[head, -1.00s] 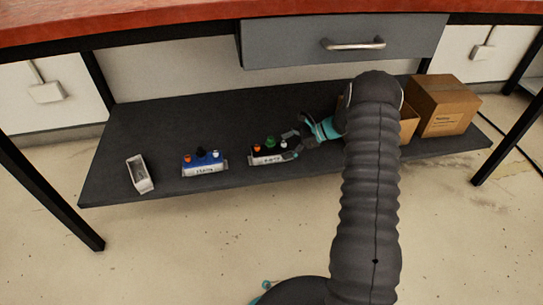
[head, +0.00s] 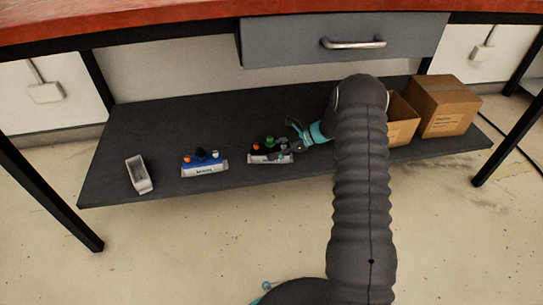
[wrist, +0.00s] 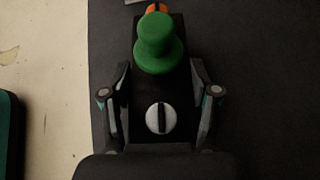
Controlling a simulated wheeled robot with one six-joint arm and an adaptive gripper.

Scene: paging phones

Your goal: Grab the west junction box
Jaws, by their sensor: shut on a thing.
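A black junction box (head: 258,150) with a pale front label, an orange knob and a green button stands on the dark shelf. In the wrist view its black body (wrist: 138,112) lies between my fingers, with the green mushroom button and a silver slotted knob on top. My gripper (head: 294,140) reaches in from the right and is shut on this box, one finger on each side. It also shows in the wrist view (wrist: 160,72). A blue junction box (head: 203,163) with orange, blue and white knobs stands to the left, apart. The labels are too small to read surely.
The dark shelf (head: 115,150) lies under a red-topped table (head: 230,16) with a grey drawer (head: 340,42). A small pale open-topped box (head: 139,174) stands at far left. Cardboard boxes (head: 445,108) stand at right. A table leg (head: 50,190) is at left.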

